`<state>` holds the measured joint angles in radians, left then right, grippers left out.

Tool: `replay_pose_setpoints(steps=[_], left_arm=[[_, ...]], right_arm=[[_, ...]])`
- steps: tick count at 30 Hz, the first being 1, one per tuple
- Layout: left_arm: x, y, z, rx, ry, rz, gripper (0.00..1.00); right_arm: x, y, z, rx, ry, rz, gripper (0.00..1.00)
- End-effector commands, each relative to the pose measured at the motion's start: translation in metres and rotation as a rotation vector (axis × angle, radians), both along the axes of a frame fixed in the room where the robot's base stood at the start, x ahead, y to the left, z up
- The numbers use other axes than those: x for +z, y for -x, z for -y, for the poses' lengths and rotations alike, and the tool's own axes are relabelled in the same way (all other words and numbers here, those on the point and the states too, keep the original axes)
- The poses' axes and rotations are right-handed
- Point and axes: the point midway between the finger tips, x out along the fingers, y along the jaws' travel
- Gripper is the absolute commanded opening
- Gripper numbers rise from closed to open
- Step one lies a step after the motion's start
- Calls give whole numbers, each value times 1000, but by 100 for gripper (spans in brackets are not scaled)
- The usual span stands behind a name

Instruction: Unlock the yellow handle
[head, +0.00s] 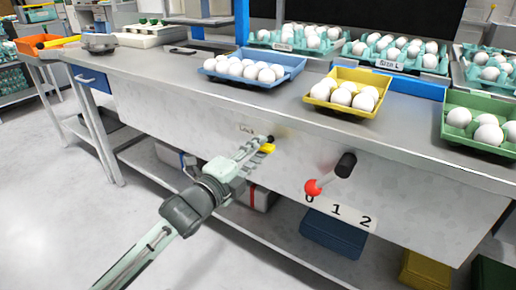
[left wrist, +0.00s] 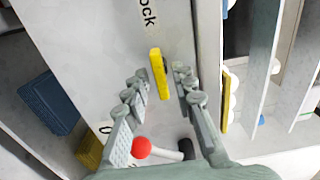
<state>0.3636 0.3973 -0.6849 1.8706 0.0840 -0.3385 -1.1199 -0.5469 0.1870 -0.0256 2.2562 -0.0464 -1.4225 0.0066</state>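The yellow handle (head: 267,148) is on the front panel of the steel table, below and right of the printed word "Lock" (head: 246,129). My left gripper (head: 262,143) is at the panel by the handle, partly covering it in the head view. In the left wrist view the yellow handle (left wrist: 158,74) shows between the tips of my left gripper (left wrist: 160,74). The fingers are apart, with a gap visible on each side of the handle. Whether the fingertips reach past the handle's outer face is hard to tell. My right gripper is not in view.
A lever with a red knob (head: 313,187) sticks out of the panel to the right, above a 0-1-2 scale (head: 337,210). Blue (head: 225,74), yellow (head: 350,108) and green (head: 446,132) egg trays stand on the tabletop. A blue bin (head: 333,234) is below.

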Motion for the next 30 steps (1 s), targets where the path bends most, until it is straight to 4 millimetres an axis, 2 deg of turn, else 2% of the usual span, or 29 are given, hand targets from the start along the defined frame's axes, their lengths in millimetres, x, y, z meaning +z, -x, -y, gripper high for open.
replay_pose_setpoints(steps=[1,5,15,24,30], left_arm=[[0,0,0,0,0,0,16],[0,0,0,0,0,0,0],[1,0,0,0,15,-11,0],[3,0,0,2,257,-189,0],[1,0,0,0,340,-246,0]], right_arm=[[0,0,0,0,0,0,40],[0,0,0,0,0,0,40],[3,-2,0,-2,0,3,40],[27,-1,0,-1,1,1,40],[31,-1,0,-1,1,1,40]])
